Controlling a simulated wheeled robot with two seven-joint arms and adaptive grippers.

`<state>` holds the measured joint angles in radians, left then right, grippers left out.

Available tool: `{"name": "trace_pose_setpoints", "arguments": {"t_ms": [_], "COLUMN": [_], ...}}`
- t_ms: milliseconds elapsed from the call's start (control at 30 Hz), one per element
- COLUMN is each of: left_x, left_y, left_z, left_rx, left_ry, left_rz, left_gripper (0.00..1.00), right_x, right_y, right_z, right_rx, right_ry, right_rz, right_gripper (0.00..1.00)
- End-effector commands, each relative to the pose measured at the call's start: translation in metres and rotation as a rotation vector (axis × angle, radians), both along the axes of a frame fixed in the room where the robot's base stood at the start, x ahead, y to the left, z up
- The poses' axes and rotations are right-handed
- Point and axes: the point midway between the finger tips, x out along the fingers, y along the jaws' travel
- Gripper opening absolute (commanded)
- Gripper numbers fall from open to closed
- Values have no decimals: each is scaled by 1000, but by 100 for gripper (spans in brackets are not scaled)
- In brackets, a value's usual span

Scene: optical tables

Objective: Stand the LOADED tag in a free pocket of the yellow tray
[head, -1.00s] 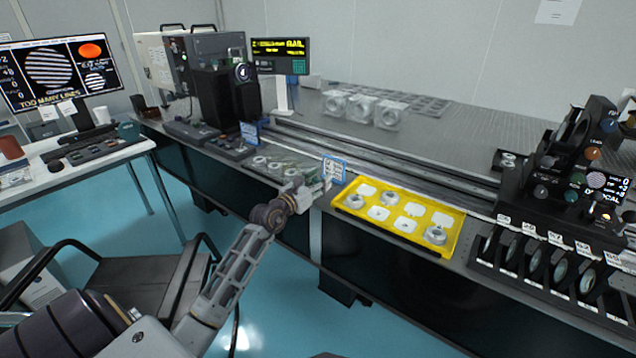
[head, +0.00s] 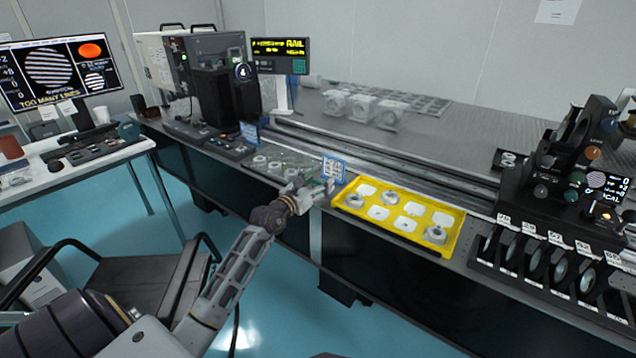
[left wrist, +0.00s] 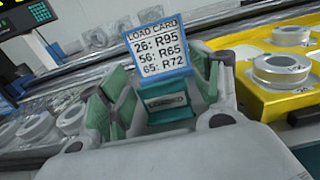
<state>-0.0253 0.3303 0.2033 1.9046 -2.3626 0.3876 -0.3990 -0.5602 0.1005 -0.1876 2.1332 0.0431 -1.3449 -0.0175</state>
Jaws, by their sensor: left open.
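The LOADED tag (left wrist: 167,104) is a small dark block with a pale label, just in front of the blue-edged load card (left wrist: 160,52). My left gripper (left wrist: 160,92) is open, its green-padded fingers on either side of the tag; a gap shows on the left, and contact on the right is unclear. In the head view my left gripper (head: 322,188) is by the load card (head: 334,167), left of the yellow tray (head: 400,240); the tag cannot be made out there. The tray holds metal rings in some pockets, and several other pockets look empty. My right gripper is not in view.
A long rail (head: 400,160) runs behind the tray. A black rack of lenses (head: 555,262) stands right of the tray. Clear mounts (head: 362,108) stand farther back.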

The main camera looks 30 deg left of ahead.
Motion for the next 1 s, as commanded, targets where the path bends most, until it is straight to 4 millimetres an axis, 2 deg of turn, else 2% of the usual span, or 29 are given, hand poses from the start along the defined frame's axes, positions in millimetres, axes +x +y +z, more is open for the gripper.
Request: {"name": "trace_pose_setpoints", "arguments": {"t_ms": [367,500,633,1000], "left_x": [0,-1,-12,-42], "left_y": [0,0,1,3], "left_z": [0,-1,0,1], "left_rx": [2,1,0,1], "left_ry": [-1,0,1,2], "left_rz": [0,0,1,0], "left_gripper": [64,64,64,64], "right_x": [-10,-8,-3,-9], "right_y": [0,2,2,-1], "right_z": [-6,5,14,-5], "right_rx": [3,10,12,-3], "right_ry": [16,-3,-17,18], "right_rz": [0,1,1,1], "right_gripper": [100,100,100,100]}}
